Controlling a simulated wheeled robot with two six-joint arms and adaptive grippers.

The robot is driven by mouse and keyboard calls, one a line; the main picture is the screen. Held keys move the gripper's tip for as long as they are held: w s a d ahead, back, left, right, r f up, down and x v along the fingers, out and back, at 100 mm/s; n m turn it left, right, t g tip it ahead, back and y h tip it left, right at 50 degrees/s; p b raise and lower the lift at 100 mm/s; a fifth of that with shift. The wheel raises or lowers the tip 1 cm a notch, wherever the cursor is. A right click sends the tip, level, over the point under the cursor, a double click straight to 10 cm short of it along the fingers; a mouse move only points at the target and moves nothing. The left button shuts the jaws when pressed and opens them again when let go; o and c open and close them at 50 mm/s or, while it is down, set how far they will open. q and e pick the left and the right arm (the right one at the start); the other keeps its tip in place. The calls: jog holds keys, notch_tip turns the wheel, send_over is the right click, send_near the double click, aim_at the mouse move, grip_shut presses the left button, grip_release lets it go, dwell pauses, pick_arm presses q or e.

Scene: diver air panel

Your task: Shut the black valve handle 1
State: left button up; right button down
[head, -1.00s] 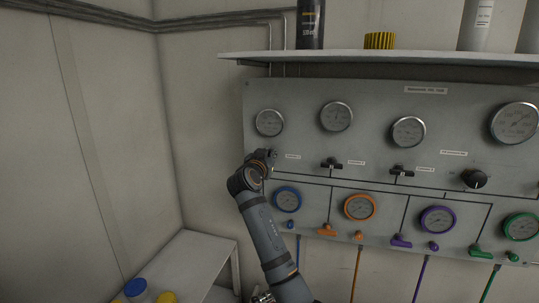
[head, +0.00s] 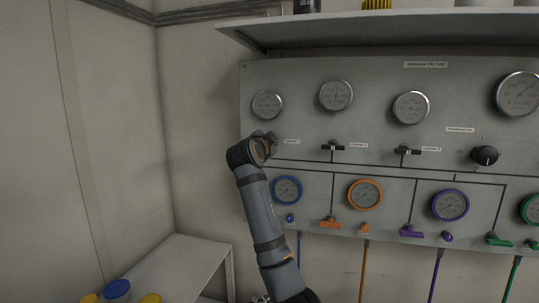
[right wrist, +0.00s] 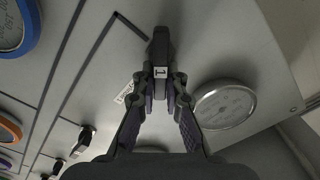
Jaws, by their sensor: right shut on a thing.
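The black valve handle 1 (right wrist: 161,48), marked with a "1" tag, stands upright in the right wrist view. My right gripper (right wrist: 164,100) is shut on its near end, with one finger on each side. In the head view my right gripper (head: 266,141) is at the left end of the metal panel, below the leftmost gauge. There my own wrist mostly hides the handle. My left gripper is not in view.
The panel (head: 300,72) carries several gauges and two more black handles, (head: 332,147) and (head: 404,151), to the right. A black knob (head: 485,156) is farther right. A shelf (head: 380,38) juts out above. A low table (head: 185,265) stands at lower left.

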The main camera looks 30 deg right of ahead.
jog(key=m+b, duration=0.1)
jog(key=f+m+b, duration=0.1)
jog(key=m+b, duration=0.1)
jog(key=shift+s+d+f+m+b, duration=0.1)
jog(key=shift+s+m+b, duration=0.05)
jog(key=shift+m+b, duration=0.15)
jog(key=m+b, duration=0.3)
jog(key=m, duration=0.1)
jog(key=shift+f, duration=0.2)
jog(key=shift+m, duration=0.3)
jog(key=c, duration=1.4)
grip_release()
jog(key=shift+r, duration=0.1)
jog(key=v, duration=1.2)
